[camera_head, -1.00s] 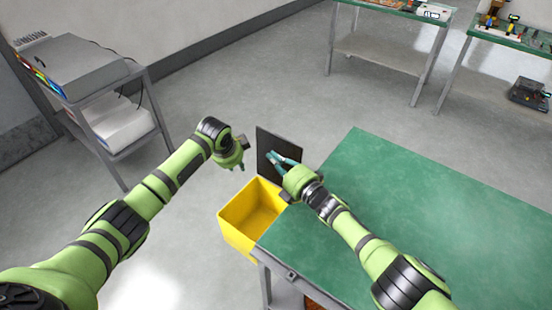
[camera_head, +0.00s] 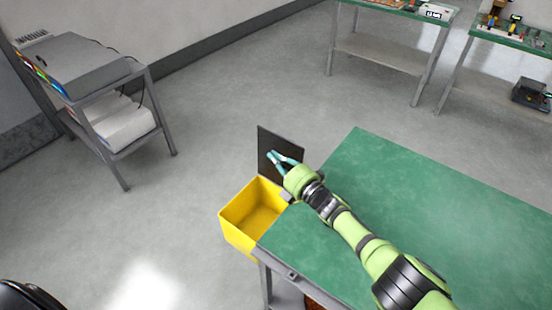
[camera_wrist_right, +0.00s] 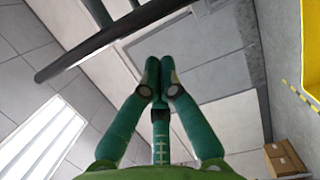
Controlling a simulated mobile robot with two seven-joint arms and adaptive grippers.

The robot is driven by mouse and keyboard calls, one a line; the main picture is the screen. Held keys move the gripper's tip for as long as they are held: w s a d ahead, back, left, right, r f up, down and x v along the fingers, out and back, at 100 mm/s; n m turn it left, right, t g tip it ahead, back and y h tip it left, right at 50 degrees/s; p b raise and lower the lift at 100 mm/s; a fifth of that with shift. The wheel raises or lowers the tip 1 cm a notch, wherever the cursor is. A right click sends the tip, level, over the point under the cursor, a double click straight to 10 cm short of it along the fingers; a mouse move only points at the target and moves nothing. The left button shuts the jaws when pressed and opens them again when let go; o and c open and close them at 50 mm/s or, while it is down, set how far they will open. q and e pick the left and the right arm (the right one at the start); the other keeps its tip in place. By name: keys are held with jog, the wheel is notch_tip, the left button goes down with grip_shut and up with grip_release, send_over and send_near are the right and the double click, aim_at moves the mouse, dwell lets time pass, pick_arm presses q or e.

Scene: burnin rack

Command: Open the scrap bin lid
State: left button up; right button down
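The yellow scrap bin (camera_head: 237,232) stands on the left of the green table, its top open and its inside in view with nothing seen in it. Its black lid (camera_head: 267,143) stands upright along the bin's far edge. My right gripper (camera_head: 270,154) is in front of the lid, above the bin's far right corner. I cannot tell whether it touches the lid. In the right wrist view its green fingers (camera_wrist_right: 160,70) come together at the tips with nothing seen between them. My left gripper is out of view.
The green table (camera_head: 400,190) lies under my right arm and its top is bare. A grey cart (camera_head: 119,161) with equipment stands at the left. Two benches with parts are at the back right. The floor left of the bin is clear.

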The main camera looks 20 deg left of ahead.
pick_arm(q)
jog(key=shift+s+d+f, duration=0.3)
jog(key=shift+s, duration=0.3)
